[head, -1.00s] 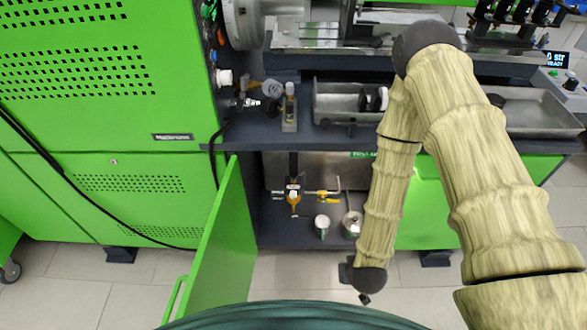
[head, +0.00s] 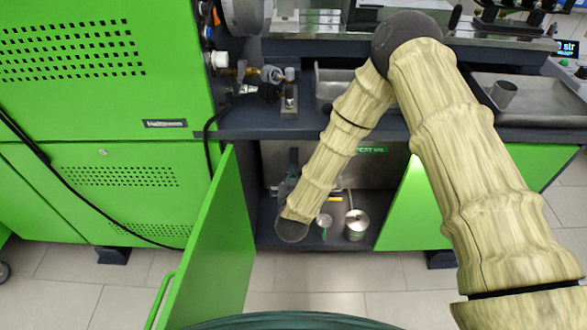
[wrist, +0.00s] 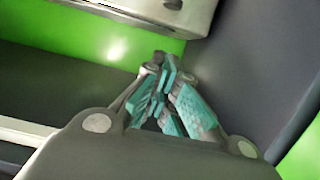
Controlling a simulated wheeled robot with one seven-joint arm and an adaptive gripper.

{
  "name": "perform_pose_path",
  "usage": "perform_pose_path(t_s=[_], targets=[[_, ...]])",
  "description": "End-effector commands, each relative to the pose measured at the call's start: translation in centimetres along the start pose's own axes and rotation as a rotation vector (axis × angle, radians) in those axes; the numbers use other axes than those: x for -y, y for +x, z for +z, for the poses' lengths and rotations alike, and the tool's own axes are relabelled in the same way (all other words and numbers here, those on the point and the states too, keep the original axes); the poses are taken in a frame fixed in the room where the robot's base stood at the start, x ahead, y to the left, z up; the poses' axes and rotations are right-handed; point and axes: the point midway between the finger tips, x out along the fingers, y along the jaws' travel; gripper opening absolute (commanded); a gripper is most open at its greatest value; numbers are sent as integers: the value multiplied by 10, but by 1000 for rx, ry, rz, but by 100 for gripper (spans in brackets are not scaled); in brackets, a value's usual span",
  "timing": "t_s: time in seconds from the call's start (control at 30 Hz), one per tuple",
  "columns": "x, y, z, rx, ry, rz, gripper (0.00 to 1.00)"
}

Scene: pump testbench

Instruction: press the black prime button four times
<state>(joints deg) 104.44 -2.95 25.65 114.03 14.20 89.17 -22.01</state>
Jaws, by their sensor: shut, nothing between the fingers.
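I cannot make out the black prime button in either view. My gripper (wrist: 163,85) has its teal-padded fingers close together and empty in the wrist view, inside the open lower bay. In the head view only part of it shows, dark and small (head: 288,185), beside the end of my forearm. A grey metal box (wrist: 150,8) stands at the top of the wrist view, with a small dark round part (wrist: 173,4) on its underside or face; I cannot tell what it is. The gripper appears apart from it. My forearm hides much of the bay's left part.
The open green door (head: 215,235) stands left of the bay. A metal can (head: 356,224) and a smaller cup (head: 324,222) stand on the bay floor, right of my forearm. A yellow part (head: 335,198) shows behind them. The dark bench top (head: 240,128) overhangs the bay.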

Motion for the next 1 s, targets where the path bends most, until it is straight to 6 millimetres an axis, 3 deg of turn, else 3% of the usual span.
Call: perform_pose_path(t_s=[0.27, 0.43, 1.0], targets=[[0, 1, 0, 2, 1, 0, 0], [-1, 13, 1, 3, 1, 1, 0], [-1, 103, 3, 3, 1, 1, 0]])
